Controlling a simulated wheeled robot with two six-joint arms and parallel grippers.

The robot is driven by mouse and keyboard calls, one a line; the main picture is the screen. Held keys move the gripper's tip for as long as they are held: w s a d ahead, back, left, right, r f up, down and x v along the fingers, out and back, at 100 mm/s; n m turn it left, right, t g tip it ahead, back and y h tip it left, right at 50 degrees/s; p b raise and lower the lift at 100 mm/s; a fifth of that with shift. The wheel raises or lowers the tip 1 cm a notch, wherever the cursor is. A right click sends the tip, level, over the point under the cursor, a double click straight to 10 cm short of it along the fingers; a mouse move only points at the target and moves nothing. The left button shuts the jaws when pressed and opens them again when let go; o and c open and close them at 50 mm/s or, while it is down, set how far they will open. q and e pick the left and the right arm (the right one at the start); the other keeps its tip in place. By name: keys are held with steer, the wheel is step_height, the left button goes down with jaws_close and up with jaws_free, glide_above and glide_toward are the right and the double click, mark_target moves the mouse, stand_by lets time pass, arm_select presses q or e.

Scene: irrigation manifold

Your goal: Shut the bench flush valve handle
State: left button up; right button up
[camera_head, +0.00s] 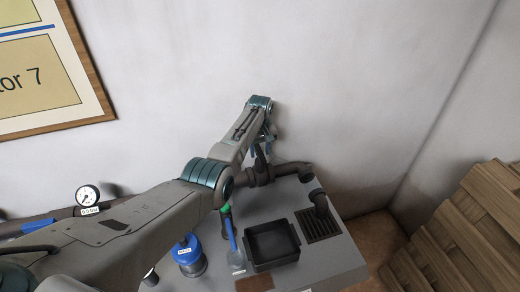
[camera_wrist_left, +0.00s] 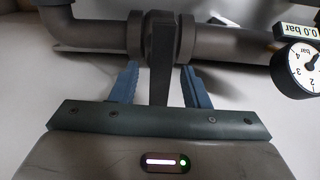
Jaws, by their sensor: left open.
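The valve handle, a dark flat lever (camera_wrist_left: 161,62), stands out from a valve body on the grey pipe (camera_wrist_left: 226,44) in the left wrist view. My left gripper (camera_wrist_left: 160,86) is open, with one blue finger on each side of the lever and visible gaps between. In the head view, my left gripper (camera_head: 264,140) is at the pipe (camera_head: 288,170) behind the bench, largely hidden by my wrist. Only part of the dark lever (camera_head: 260,160) shows there. My right gripper is not in view.
The bench (camera_head: 338,257) holds a black tray (camera_head: 272,246), a drain grate (camera_head: 320,226), a blue-topped container (camera_head: 189,258) and a blue-handled tool (camera_head: 231,236). A pressure gauge (camera_head: 87,196) reads near zero. Wooden crates (camera_head: 465,235) stand at right. The wall is close behind the pipe.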

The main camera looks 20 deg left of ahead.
mark_target(260, 152)
arm_select(q)
step_height(260, 152, up, 11)
steer(key=b, duration=0.3)
steer(key=shift+b, duration=0.35)
step_height(260, 152, up, 3)
steer(key=p, duration=0.3)
steer(key=shift+f+p, duration=0.1)
steer(key=shift+p, duration=0.25)
